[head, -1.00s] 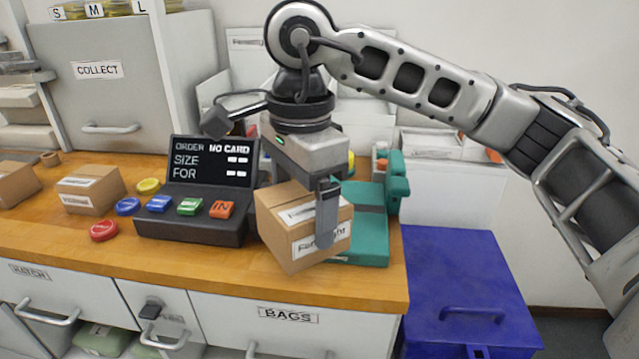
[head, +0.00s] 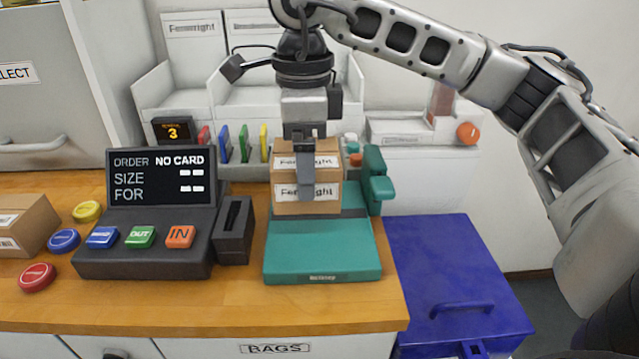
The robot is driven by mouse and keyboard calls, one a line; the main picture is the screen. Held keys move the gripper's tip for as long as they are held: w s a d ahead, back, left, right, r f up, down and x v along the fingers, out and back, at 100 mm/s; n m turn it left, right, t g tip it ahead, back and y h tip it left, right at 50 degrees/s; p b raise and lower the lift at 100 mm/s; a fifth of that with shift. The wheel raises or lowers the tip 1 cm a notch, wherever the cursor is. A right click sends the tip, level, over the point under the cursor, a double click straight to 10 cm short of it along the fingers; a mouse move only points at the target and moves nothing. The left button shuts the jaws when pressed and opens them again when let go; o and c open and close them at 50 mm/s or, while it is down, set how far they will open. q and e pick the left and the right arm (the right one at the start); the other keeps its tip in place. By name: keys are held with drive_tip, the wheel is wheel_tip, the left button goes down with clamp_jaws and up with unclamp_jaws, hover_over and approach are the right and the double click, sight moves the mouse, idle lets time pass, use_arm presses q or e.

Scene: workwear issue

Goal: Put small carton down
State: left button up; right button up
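The small carton (head: 320,205) is a brown box with white labels. It is at the back part of the teal device (head: 325,250) on the wooden counter. My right gripper (head: 305,188) is above and around it, one dark finger against its front face; the other finger is hidden. Whether the carton's base touches the teal surface cannot be told for sure. My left gripper is not in view.
A black order terminal (head: 150,255) with coloured buttons and a card slot (head: 233,232) stand left of the teal device. Another carton (head: 22,225) lies at the far left. A blue bin (head: 450,265) stands at the right. The front of the teal surface is clear.

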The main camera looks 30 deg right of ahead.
drive_tip(key=shift+w+d+f, duration=0.25)
drive_tip(key=shift+d+f, duration=0.75)
drive_tip(key=shift+f, duration=0.2)
drive_tip(key=f, duration=0.3)
drive_tip(key=shift+d+f, duration=0.1)
drive_tip(key=shift+d, duration=0.3)
drive_tip(key=shift+w+f, duration=0.1)
drive_tip(key=shift+f, duration=0.3)
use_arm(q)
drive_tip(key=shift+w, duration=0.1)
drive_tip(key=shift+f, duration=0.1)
use_arm(e)
drive_tip(key=shift+f, duration=0.1)
drive_tip(key=o, duration=1)
drive_tip(key=shift+o, duration=0.2)
wheel_tip(320, 180, up, 12)
drive_tip(key=shift+a+f+p, duration=0.1)
drive_tip(key=shift+f+p, duration=0.1)
drive_tip(key=shift+p, duration=0.1)
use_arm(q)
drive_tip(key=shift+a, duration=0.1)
use_arm(e)
drive_tip(key=shift+r, duration=0.4)
